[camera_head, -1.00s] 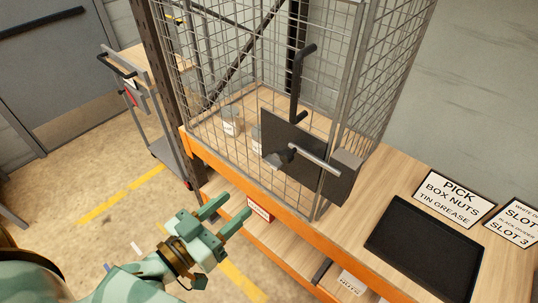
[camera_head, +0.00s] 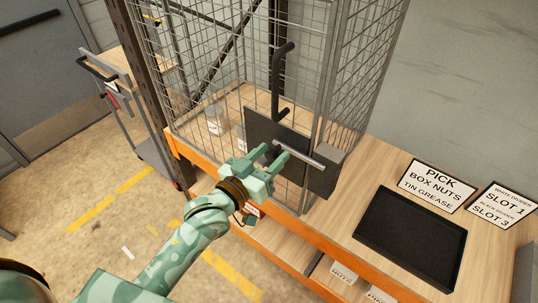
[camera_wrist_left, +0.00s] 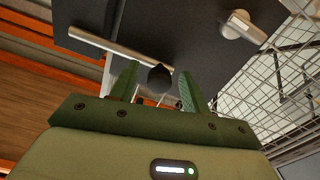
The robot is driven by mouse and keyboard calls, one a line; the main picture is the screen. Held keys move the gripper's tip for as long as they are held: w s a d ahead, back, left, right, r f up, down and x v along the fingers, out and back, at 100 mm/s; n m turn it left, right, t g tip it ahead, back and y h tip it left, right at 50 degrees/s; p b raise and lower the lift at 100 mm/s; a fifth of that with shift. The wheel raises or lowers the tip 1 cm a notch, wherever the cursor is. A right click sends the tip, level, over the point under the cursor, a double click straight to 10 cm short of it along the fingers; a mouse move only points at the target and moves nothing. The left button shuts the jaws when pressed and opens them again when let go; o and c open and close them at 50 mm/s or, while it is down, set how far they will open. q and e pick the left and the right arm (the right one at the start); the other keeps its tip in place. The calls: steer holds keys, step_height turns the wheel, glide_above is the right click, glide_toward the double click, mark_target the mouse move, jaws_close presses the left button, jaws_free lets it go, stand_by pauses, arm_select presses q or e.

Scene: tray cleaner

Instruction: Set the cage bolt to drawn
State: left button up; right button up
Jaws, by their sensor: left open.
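The cage bolt is a pale metal rod (camera_head: 302,153) lying across a dark plate (camera_head: 262,128) on the cage door. Its right end reaches the dark grey box (camera_head: 326,173) beside the plate. In the left wrist view the rod (camera_wrist_left: 110,48) runs toward a black knob (camera_wrist_left: 160,78). My left gripper (camera_head: 276,151) is open in front of the plate. In the left wrist view its fingers (camera_wrist_left: 158,72) stand either side of the knob, with gaps showing. Whether they touch it, I cannot tell. My right gripper is not in view.
A black bent handle (camera_head: 281,82) rises above the plate. A round metal knob (camera_wrist_left: 240,25) shows in the left wrist view. The wire cage stands on an orange-edged bench (camera_head: 310,233). A black tray (camera_head: 412,238) and signs (camera_head: 437,186) lie at right; a trolley (camera_head: 130,115) stands left.

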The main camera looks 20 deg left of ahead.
arm_select(q)
jaws_close()
steer(key=shift+w+a+p, duration=0.1)
steer(key=shift+a+p, duration=0.2)
steer(key=shift+p, duration=0.05)
steer(key=a, duration=0.1)
steer(key=w+a+p, duration=0.1)
steer(key=a, duration=0.1)
steer(key=a+p, duration=0.1)
steer(key=shift+w+a+r, duration=0.1)
steer(key=shift+w+a, duration=0.05)
steer(key=shift+w, duration=0.15)
steer(key=shift+w+a, duration=0.1)
steer(key=shift+a, duration=0.2)
steer(key=shift+d, duration=0.1)
